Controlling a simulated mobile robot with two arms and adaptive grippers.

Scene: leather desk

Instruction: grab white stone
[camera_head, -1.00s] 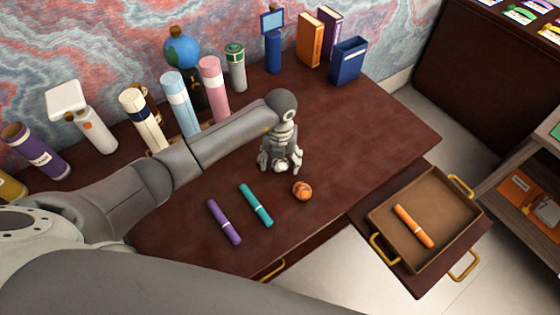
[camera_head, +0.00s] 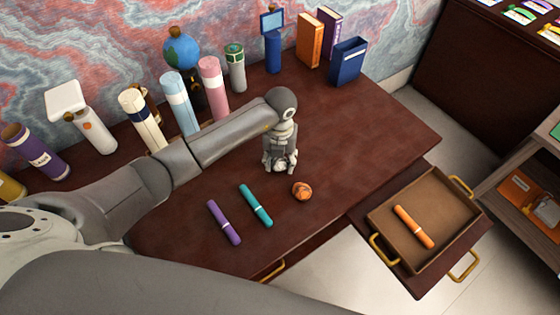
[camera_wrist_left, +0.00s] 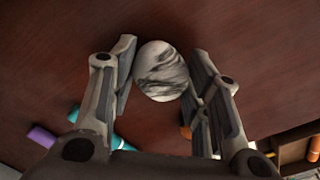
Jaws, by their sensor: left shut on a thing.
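The white stone (camera_wrist_left: 161,70) is round, white with grey streaks, and lies between the fingers of my left gripper (camera_wrist_left: 162,78) in the left wrist view. In the head view my left gripper (camera_head: 280,165) points down at the desk, and only a little of the white stone (camera_head: 281,167) shows between its fingertips. The fingers are shut on the stone, at or very near the desk top. My right gripper is not in view.
An orange-brown stone (camera_head: 302,191) lies just right of my left gripper. A teal marker (camera_head: 256,206) and a purple marker (camera_head: 224,222) lie in front. A tray (camera_head: 385,222) holds an orange marker (camera_head: 414,227). Bottles and a globe (camera_head: 182,52) line the back; the right desk top is clear.

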